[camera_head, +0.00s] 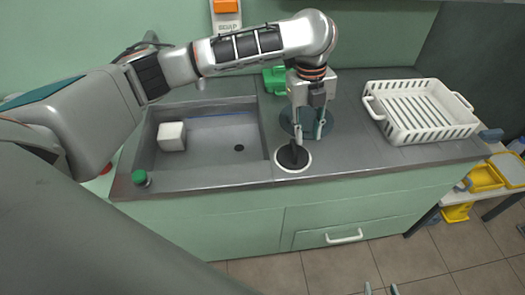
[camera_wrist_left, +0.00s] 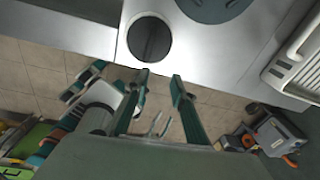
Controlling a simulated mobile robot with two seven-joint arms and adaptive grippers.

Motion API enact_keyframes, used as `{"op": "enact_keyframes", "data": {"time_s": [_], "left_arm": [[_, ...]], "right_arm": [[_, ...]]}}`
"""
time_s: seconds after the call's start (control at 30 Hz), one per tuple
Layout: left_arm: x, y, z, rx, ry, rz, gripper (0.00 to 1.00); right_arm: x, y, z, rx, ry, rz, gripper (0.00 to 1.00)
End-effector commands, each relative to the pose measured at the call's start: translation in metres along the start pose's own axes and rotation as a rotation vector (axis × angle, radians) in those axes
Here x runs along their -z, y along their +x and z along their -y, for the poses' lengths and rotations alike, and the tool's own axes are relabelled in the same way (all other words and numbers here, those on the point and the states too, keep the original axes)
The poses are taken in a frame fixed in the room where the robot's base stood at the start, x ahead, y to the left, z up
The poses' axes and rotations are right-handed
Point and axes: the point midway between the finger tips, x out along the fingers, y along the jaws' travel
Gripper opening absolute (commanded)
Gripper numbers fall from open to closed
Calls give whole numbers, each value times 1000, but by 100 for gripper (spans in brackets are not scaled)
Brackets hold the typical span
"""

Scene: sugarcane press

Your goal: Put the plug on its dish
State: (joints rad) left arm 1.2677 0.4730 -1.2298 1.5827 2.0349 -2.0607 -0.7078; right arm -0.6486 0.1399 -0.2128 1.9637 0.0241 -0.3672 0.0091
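The black plug (camera_head: 290,157) appears as a dark round disc lying inside the white rim of its dish (camera_head: 296,170), on the counter's front edge right of the sink. In the left wrist view the plug (camera_wrist_left: 149,40) is a dark disc ringed by the white dish (camera_wrist_left: 129,22). My left gripper (camera_head: 308,138) is just above and beside the dish, fingers pointing down. Its two fingers (camera_wrist_left: 160,80) are spread, with nothing between them in the wrist view. My right gripper (camera_head: 380,290) shows only two separated fingertips at the bottom edge.
The sink (camera_head: 215,170) holds a white block (camera_head: 172,136). A green-capped item (camera_head: 141,178) stands at its front rim. A teal round plate (camera_head: 288,124) is behind the gripper. A white rack (camera_head: 425,126) stands on the right. Green items (camera_head: 273,80) are at the back.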

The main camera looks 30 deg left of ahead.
Motion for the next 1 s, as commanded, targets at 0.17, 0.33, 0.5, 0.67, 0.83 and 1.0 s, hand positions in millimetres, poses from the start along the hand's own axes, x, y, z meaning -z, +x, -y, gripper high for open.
{"op": "enact_keyframes", "data": {"time_s": [0.17, 0.33, 0.5, 0.67, 0.83, 1.0], "left_arm": [[54, 74, 25, 145, -203, -131, 25], [93, 123, 46, 293, -442, -256, 25], [118, 160, 56, 435, -706, -373, 25], [125, 189, 49, 561, -969, -460, 25], [120, 217, 20, 692, -1246, -512, 25], [108, 244, -34, 820, -1501, -509, 25]], "right_arm": [[0, 0, 0, 0, 0, 0, 40], [-1, 0, 0, 0, 0, 1, 40], [-2, 0, 0, 1, 0, 3, 40], [-2, 0, 0, 1, 0, 4, 40], [-2, 0, 0, 0, 0, 4, 40], [-2, 0, 0, 0, 0, 4, 40]]}}
